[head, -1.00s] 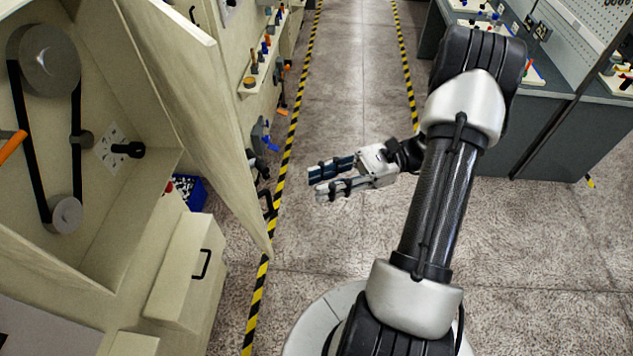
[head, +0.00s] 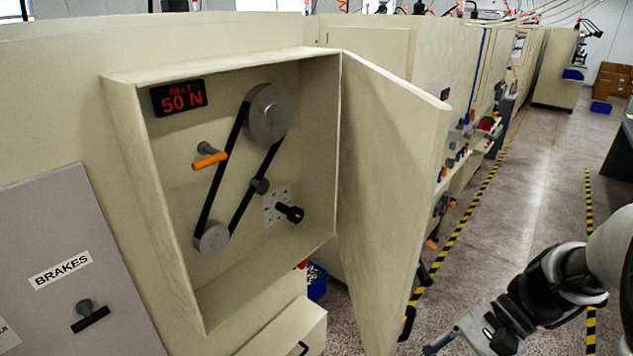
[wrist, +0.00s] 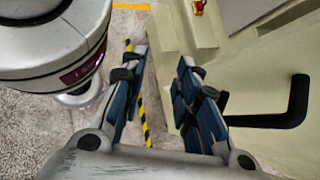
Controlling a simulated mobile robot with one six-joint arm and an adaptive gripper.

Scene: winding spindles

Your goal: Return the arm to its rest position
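My arm (head: 560,285) comes in at the lower right of the head view, folded beside the aisle. My gripper points left and down, and its fingertips are partly cut off by the bottom edge. In the wrist view my gripper (wrist: 160,58) is open, its two blue-padded fingers apart with nothing between them. Floor and a striped line show through the gap. A black bar handle (wrist: 296,102) on a cream surface is close to the right finger; I cannot tell if they touch.
An open cabinet door (head: 385,190) stands left of my arm. Inside the cabinet are a belt (head: 222,170) on pulleys, an orange-handled lever (head: 210,160) and a display (head: 180,97) reading 50 N. A drawer (head: 290,325) sits below. The aisle floor (head: 500,215) is clear.

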